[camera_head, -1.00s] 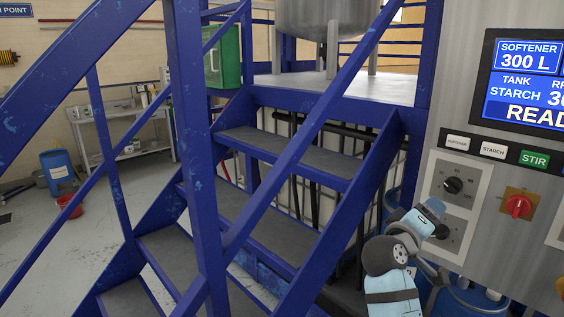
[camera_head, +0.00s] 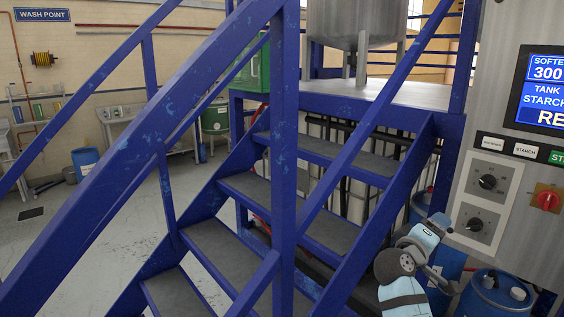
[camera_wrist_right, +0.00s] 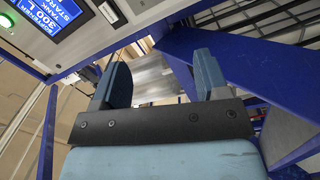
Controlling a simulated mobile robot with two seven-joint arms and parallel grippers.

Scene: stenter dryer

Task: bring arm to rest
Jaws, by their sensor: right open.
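My right arm (camera_head: 400,292), light blue and dark grey, is folded at the lower right of the head view, in front of the staircase and beside the control panel. In the right wrist view, my right gripper (camera_wrist_right: 160,82) shows two blue fingers spread apart with nothing between them. It touches nothing that I can see. My left arm and gripper are not in view.
Blue stairs (camera_head: 325,230) with railings fill the middle. A grey control panel (camera_head: 500,95) with a lit screen (camera_head: 545,95) and knobs stands at right, with blue drums (camera_head: 495,295) below it. Open floor (camera_head: 70,255) lies at left.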

